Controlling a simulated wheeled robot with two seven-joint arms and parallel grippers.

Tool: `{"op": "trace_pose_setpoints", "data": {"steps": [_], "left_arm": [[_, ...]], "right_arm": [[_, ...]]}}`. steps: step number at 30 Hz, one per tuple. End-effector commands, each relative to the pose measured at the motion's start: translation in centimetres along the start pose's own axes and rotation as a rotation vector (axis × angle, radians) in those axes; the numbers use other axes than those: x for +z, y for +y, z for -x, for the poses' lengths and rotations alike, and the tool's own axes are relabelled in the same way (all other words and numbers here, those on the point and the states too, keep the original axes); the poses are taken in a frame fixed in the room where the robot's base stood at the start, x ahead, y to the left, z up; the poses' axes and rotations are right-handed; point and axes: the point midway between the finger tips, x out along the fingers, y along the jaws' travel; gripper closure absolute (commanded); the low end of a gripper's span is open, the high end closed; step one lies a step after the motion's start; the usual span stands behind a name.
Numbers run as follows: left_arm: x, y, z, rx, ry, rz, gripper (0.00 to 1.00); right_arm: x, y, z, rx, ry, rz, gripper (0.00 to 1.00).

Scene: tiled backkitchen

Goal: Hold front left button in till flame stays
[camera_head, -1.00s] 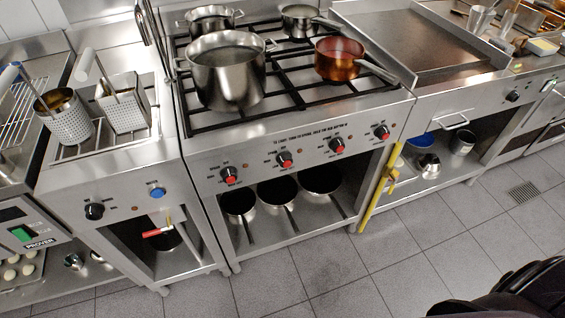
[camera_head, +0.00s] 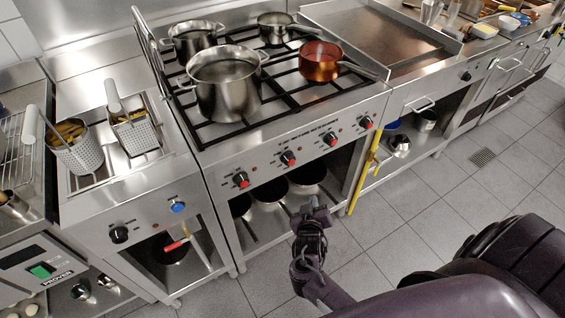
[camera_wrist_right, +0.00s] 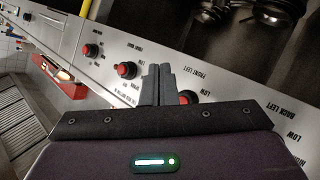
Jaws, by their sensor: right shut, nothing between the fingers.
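The steel gas range stands in the head view with a row of black-and-red controls on its sloping front panel (camera_head: 220,187). The second control from the left (camera_head: 288,158) shows in the head view. The wrist view shows the "FRONT LEFT" label and a red-capped control (camera_wrist_right: 188,97) near it, partly hidden by my fingers. My right gripper (camera_head: 312,204) is in front of and below the panel; it also shows in the wrist view (camera_wrist_right: 158,72). Its fingers are together and empty. I cannot tell whether they touch the panel. I see no flame. My left gripper is out of view.
A large steel pot (camera_head: 225,85) and a copper pan (camera_head: 320,62) stand on the burner grates, with two other pots behind. A yellow pole (camera_head: 362,178) stands at the range's right front. A fryer with two baskets (camera_head: 135,133) is at left. The tiled floor in front is open.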

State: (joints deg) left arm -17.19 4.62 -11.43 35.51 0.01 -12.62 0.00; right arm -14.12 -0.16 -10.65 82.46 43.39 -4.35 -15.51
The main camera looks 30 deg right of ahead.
Motion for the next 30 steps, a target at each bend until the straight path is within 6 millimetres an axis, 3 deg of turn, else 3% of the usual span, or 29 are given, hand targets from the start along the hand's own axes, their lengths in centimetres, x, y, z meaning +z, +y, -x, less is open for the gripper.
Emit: {"op": "trace_pose_setpoints", "data": {"steps": [1,6,20,30], "left_arm": [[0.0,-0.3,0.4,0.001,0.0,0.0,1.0],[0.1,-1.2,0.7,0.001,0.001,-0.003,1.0],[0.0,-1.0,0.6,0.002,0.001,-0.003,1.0],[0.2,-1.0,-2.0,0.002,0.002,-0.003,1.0]], "right_arm": [[-1.5,0.7,0.4,0.025,0.014,-0.015,1.0],[-3.9,1.6,1.2,0.076,0.039,-0.039,1.0],[-4.1,1.8,1.0,0.083,0.042,-0.045,1.0],[-5.9,0.1,-1.8,0.084,0.045,-0.049,1.0]]}}
